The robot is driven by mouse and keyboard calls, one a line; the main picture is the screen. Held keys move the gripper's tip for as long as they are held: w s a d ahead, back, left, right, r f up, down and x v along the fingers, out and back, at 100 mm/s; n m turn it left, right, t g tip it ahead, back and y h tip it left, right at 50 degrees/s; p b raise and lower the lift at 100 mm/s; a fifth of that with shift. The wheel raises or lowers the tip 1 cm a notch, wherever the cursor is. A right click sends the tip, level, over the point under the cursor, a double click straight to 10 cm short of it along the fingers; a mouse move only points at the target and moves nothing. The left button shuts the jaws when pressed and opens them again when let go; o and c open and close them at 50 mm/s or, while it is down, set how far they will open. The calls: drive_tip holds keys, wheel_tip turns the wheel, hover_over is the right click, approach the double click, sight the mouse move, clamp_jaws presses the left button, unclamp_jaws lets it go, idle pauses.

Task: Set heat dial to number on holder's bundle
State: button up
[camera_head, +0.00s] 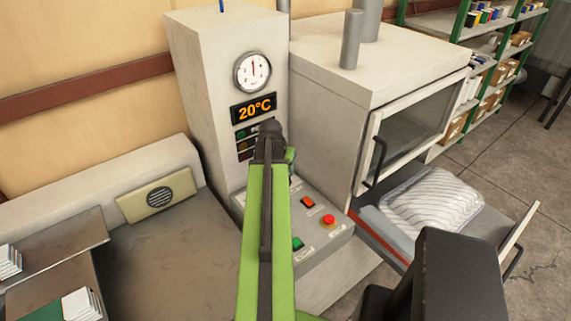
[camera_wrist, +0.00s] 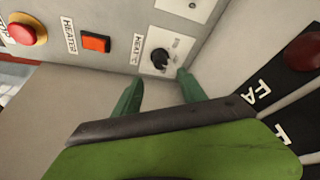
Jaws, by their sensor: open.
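The heat dial (camera_wrist: 159,57) is a small black knob on a white plate, seen in the wrist view beside a label that looks like "HEAT"; its setting is too small to read. My gripper (camera_wrist: 160,86) is open, its two green fingers just below the dial in that view, with nothing between them. Contact with the dial cannot be made out. In the head view my arm hides the dial.
An orange-red switch (camera_wrist: 96,42) and a red button (camera_wrist: 26,29) lie left of the dial in the wrist view. A round gauge (camera_head: 252,71) is above the display.

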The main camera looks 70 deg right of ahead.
drive_tip(key=p+v, duration=0.6)
drive_tip(key=v, duration=0.3)
drive_tip(key=shift+s+f, duration=0.1)
